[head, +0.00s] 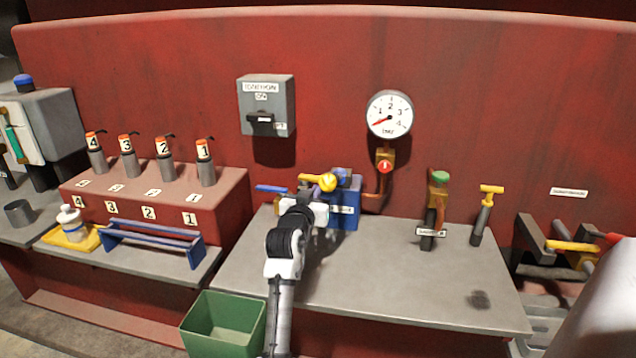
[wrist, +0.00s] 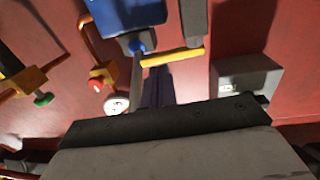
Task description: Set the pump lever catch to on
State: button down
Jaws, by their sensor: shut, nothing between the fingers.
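The pump is a blue box (head: 346,212) with a small white label on its front, standing on the grey bench against the red wall. A yellow lever part with a round end (head: 327,182) shows at its top left. In the wrist view the blue box (wrist: 138,14) is at the top, with a blue knob (wrist: 141,47) and a yellow bar (wrist: 173,58) below it. My gripper (head: 308,196) is just left of the box, near the yellow part; its dark fingers (wrist: 155,74) are shut and empty, close to the yellow bar. I cannot make out the catch or its setting.
A blue handle (head: 272,188) sticks out left of my gripper. A grey switch box (head: 267,105) and a gauge (head: 389,113) hang above. A green-topped valve (head: 438,205) stands to the right. A green bin (head: 222,325) stands below; the bench front is clear.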

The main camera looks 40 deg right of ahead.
aim_at(316, 179)
jog(key=shift+p+x, duration=0.4)
jog(key=shift+x, duration=1.15)
jog(key=shift+d, duration=0.1)
jog(key=shift+w+d+r+b, duration=0.15)
jog(key=shift+d+r+b, duration=0.2)
jog(key=shift+b, duration=0.1)
